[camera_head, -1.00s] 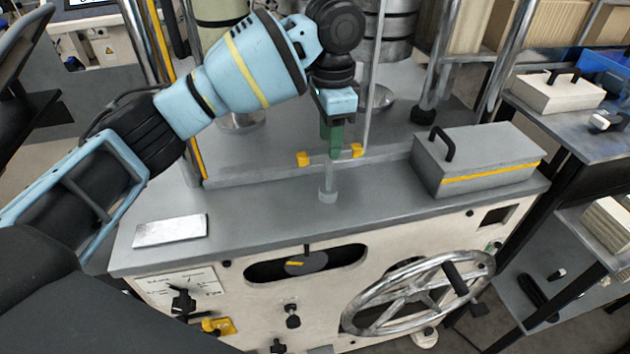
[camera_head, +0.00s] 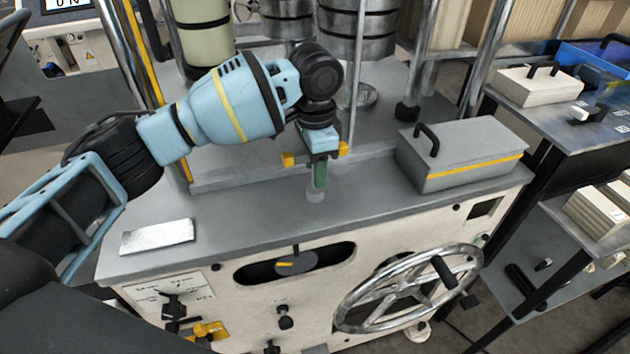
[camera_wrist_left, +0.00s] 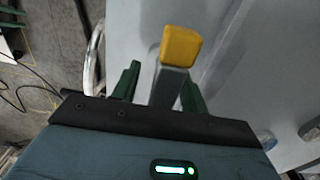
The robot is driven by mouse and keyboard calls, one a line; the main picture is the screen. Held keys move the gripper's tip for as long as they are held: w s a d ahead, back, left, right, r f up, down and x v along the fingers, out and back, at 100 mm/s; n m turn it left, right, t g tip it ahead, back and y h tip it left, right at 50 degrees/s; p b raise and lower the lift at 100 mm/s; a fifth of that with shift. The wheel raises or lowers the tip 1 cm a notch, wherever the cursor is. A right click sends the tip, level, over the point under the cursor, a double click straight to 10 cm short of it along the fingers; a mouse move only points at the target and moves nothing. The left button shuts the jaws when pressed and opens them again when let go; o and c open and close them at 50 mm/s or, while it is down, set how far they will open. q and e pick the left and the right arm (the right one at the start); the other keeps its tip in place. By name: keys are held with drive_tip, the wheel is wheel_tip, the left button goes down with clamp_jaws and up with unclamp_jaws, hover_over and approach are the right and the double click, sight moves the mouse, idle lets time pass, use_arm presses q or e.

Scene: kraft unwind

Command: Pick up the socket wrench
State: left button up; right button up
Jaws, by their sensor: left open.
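The socket wrench (camera_head: 288,160) stands upright on the grey machine top (camera_head: 235,215), a T-shaped bar with yellow ends and a grey socket at its foot. My left gripper (camera_head: 319,180) points down over its middle, with a green finger hiding part of the stem. In the left wrist view, the wrench (camera_wrist_left: 181,47) shows a yellow end and a grey bar passing between the two green fingers of my left gripper (camera_wrist_left: 160,85). The fingers are open, one on each side of the bar. My right gripper is not in view.
A grey toolbox (camera_head: 463,152) with a black handle stands to the right on the machine top. A flat metal plate (camera_head: 157,236) lies at the left. A vertical rod (camera_head: 357,80) rises close behind the gripper. A handwheel (camera_head: 408,288) is on the front panel.

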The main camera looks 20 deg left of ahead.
use_arm(q)
drive_tip(key=shift+f, duration=0.5)
drive_tip(key=shift+r, duration=0.1)
clamp_jaws()
